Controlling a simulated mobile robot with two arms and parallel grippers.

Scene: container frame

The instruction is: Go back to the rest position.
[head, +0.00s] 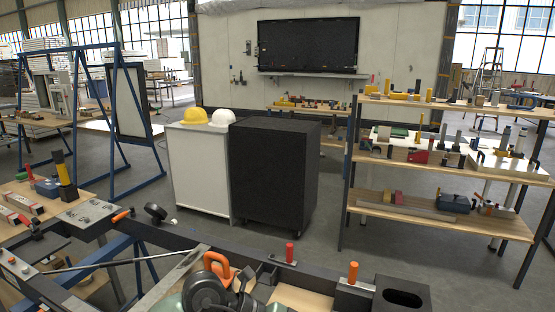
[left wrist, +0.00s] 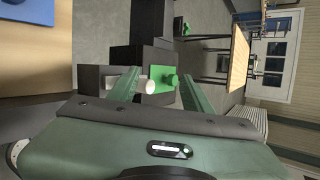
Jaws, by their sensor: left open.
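My left gripper (left wrist: 160,88) shows in the left wrist view with its two green fingers spread apart. No object is clearly held between them. Beyond the fingers are dark blocks (left wrist: 95,85), a white round-ended part (left wrist: 150,87) and a green part with a knob (left wrist: 165,77). I cannot tell how far these are from the fingertips. In the head view I cannot clearly make out either gripper. My right gripper shows in neither view.
In the head view, a dark metal frame (head: 320,279) with red-handled clamps (head: 290,252) and an orange-handled tool (head: 217,265) spans the front. A black cabinet (head: 272,175), white cabinet (head: 199,170) and loaded shelf (head: 440,230) stand beyond.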

